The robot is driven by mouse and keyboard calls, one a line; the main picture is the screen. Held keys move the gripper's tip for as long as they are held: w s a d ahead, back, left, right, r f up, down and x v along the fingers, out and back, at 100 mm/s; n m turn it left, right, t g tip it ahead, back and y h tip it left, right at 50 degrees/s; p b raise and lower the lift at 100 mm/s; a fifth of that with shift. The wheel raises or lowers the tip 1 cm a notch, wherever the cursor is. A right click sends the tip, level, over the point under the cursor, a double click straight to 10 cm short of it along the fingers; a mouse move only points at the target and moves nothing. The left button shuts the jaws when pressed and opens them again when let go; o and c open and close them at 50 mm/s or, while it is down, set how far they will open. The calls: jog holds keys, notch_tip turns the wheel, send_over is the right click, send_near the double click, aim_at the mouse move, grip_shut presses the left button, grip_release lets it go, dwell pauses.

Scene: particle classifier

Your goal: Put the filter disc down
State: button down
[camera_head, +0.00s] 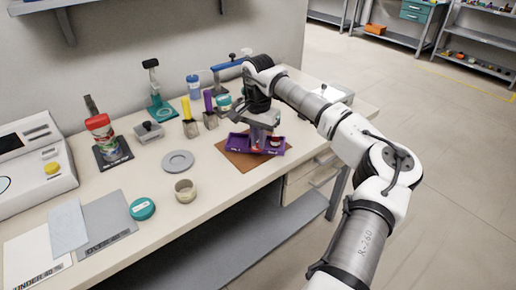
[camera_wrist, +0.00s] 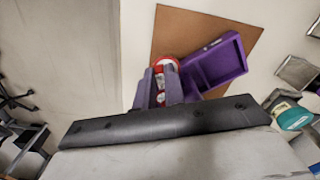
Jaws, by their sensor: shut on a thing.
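My gripper (camera_wrist: 160,88) is shut on a small round red-and-white thing (camera_wrist: 166,66), which I take to be the filter disc. Its lower part is hidden between the purple-grey fingers. In the head view my gripper (camera_head: 260,143) points down over a purple tray (camera_head: 236,149) on a brown mat (camera_head: 236,163). The tray also shows beside the fingers in the wrist view (camera_wrist: 236,62). I cannot tell whether the disc touches the tray.
Several tools and holders stand behind. The bench's front edge is close to the mat.

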aim_at(258, 150)
jog(key=shift+f+p, duration=0.3)
jog(key=shift+f, duration=1.85)
jog(key=shift+f, duration=0.15)
jog(key=c, duration=1.5)
grip_release()
notch_tip(258, 150, up, 12)
jog(key=shift+r+b, duration=0.2)
jog(key=shift+b, duration=0.55)
